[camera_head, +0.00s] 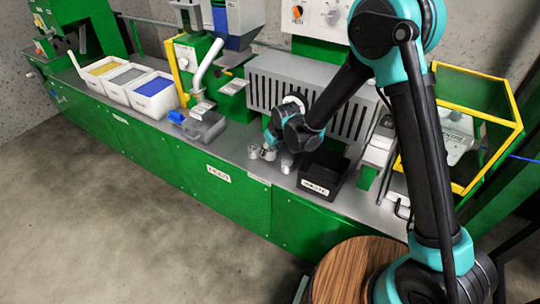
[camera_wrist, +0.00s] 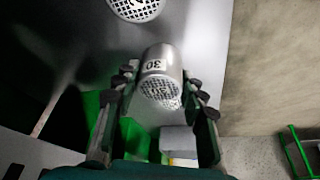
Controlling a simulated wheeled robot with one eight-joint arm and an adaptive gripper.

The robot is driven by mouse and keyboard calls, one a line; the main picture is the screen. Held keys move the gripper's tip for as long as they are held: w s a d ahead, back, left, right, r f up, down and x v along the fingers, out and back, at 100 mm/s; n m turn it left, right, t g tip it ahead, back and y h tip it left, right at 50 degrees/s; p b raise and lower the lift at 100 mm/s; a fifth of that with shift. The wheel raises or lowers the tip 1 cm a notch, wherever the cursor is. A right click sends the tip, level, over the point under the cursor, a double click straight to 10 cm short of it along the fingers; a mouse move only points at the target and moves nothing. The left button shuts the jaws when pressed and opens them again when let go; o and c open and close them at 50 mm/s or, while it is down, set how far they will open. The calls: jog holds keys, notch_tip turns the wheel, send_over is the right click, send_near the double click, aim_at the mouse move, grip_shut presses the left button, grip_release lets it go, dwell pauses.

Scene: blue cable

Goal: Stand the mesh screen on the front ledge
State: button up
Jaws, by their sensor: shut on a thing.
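A metal mesh screen (camera_wrist: 155,59), a short silver cylinder marked "30" with a perforated face, sits between my fingertips in the wrist view. My gripper (camera_wrist: 161,88) is closed around its sides. In the head view my gripper (camera_head: 269,144) is low over the grey ledge (camera_head: 235,152) of the green bench, at a small silver piece (camera_head: 268,154) partly hidden by the fingers. A second perforated cylinder (camera_wrist: 135,8) is cut off at the top of the wrist view. In the head view, similar small cylinders stand left (camera_head: 252,151) and right (camera_head: 286,163) of my gripper.
A black bin marked "WASTE" (camera_head: 322,188) stands right of the cylinders. A grey tray (camera_head: 205,126) is to the left, and white bins (camera_head: 152,105) of coloured material are farther left. A slotted grey housing (camera_head: 262,85) rises behind. The bench's front edge drops to the floor.

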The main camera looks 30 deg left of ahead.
jog(key=shift+f, duration=1.35)
jog(key=o, duration=1.3)
jog(key=shift+f, duration=0.15)
jog(key=v, duration=1.2)
jog(key=shift+d+r, duration=0.1)
jog(key=shift+r, duration=0.1)
